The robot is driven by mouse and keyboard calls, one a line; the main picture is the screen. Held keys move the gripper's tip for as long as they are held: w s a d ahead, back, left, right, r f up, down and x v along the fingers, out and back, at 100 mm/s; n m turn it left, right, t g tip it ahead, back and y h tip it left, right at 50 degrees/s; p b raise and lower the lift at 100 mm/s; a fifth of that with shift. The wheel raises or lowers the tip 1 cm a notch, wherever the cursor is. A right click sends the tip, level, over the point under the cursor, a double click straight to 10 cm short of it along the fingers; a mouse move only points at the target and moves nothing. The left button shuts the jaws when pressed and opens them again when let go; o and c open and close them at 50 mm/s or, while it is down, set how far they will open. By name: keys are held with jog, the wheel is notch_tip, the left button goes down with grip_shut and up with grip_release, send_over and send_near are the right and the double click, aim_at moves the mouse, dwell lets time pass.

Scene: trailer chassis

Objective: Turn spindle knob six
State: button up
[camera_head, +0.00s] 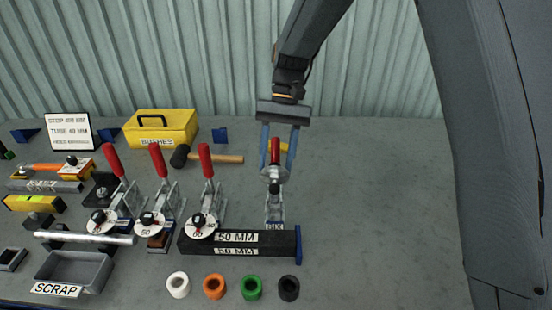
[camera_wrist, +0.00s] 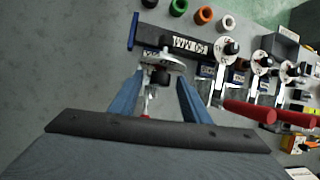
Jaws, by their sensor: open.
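My gripper (camera_head: 277,160) is open, its two blue fingers pointing down on either side of the rightmost toggle clamp. That clamp has a white dial (camera_head: 268,174) with a dark spindle knob (camera_head: 274,188) and a small label (camera_head: 275,227) on its base that seems to read SIX. In the wrist view, my gripper's fingertips (camera_wrist: 160,76) straddle the dark knob (camera_wrist: 162,77), with the white dial (camera_wrist: 174,57) just beyond. I cannot tell whether either finger touches the knob.
Several similar clamps with red handles (camera_head: 205,160) stand to the left. A dark 50 MM block (camera_head: 205,246) lies in front. White, orange, green and black rings (camera_head: 289,288) line the front. A yellow box (camera_head: 178,126) and a hammer (camera_head: 220,158) lie behind. The bench right of my gripper is clear.

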jog(key=c, duration=1)
jog(key=shift+c, duration=0.2)
jog(key=h+p, duration=0.1)
jog(key=m+h+p, duration=0.1)
jog(key=h, duration=0.1)
jog(key=shift+a+r+p, duration=0.1)
jog(key=shift+a+p, duration=0.2)
jog(key=shift+a, duration=0.05)
jog(key=shift+a+m+h, duration=0.25)
jog(key=shift+m+h, duration=0.65)
jog(key=shift+h, duration=0.8)
jog(key=shift+w, duration=0.1)
jog(key=o, duration=1)
